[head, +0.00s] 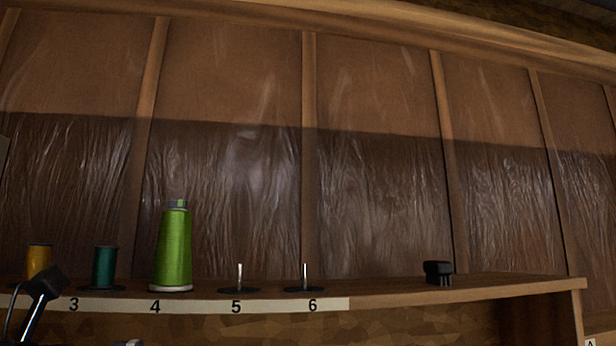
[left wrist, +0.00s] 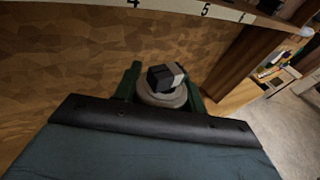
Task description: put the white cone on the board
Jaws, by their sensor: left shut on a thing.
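In the left wrist view my left gripper (left wrist: 162,92) is shut on a pale, round thing with a dark and grey block-like top, which looks like the white cone (left wrist: 160,99). It is held below the level of the number strip, in front of the brown wood face. Its lower part is hidden. In the head view the shelf board (head: 400,292) carries a white strip numbered 3 to 6. Bare metal pegs stand at 5 (head: 240,276) and 6 (head: 305,276). My right gripper is not in view.
A green cone (head: 173,248) stands at 4, a teal spool (head: 104,268) at 3, and a yellow spool (head: 39,259) further left. A black object (head: 438,272) sits on the shelf at right. A black-headed rod (head: 42,288) stands in front at left.

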